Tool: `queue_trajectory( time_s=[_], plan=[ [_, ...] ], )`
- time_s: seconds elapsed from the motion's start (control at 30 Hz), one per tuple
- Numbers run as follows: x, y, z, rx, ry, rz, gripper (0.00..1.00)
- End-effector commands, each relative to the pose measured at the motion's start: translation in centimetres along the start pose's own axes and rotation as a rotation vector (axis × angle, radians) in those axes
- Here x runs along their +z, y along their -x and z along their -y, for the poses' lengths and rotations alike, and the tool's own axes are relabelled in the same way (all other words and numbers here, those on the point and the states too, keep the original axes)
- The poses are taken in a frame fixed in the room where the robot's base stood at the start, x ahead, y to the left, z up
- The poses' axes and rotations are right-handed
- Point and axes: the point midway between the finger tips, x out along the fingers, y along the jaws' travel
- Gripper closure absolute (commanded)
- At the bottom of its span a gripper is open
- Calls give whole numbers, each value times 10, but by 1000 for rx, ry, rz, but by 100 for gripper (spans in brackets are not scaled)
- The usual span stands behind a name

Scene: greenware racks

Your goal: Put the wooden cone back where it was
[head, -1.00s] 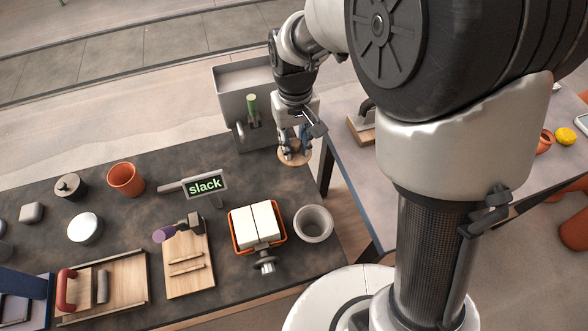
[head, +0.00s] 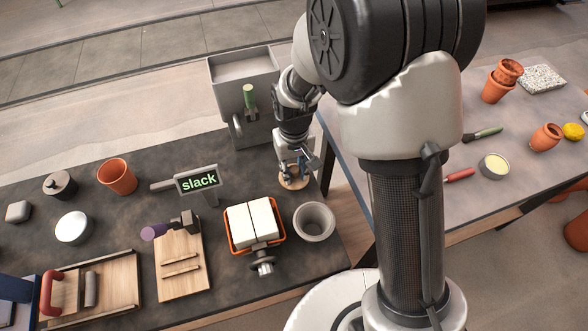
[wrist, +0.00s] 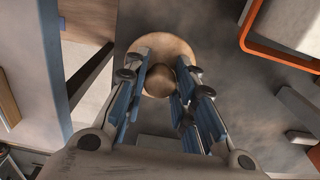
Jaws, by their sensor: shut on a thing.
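The wooden cone (wrist: 178,45) shows in the wrist view as a pale round wooden disc with a darker rounded knob, seen end-on. My gripper (wrist: 160,78) is shut on it, with a blue-padded finger on each side of the knob. In the head view the cone (head: 293,183) shows as a light disc under my gripper (head: 292,166), over the right end of the dark table (head: 130,222). I cannot tell whether the cone touches the tabletop.
A grey bowl (head: 314,221) and an orange tray with white blocks (head: 252,223) are close by in front. A gap separates the grey table (head: 385,150) on the right.

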Motion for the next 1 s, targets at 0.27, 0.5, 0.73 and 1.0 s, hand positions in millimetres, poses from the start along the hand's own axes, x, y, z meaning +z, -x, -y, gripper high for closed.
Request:
queue_trajectory(
  time_s=[0.27, 0.5, 0.73, 1.0],
  plan=[
    [0, -3, 0, 0, 0, 0, 73],
    [0, -2, 0, 0, 0, 0, 57],
    [0, -2, 0, 0, 0, 0, 55],
    [-1, 16, 0, 0, 0, -4, 55]
  ],
)
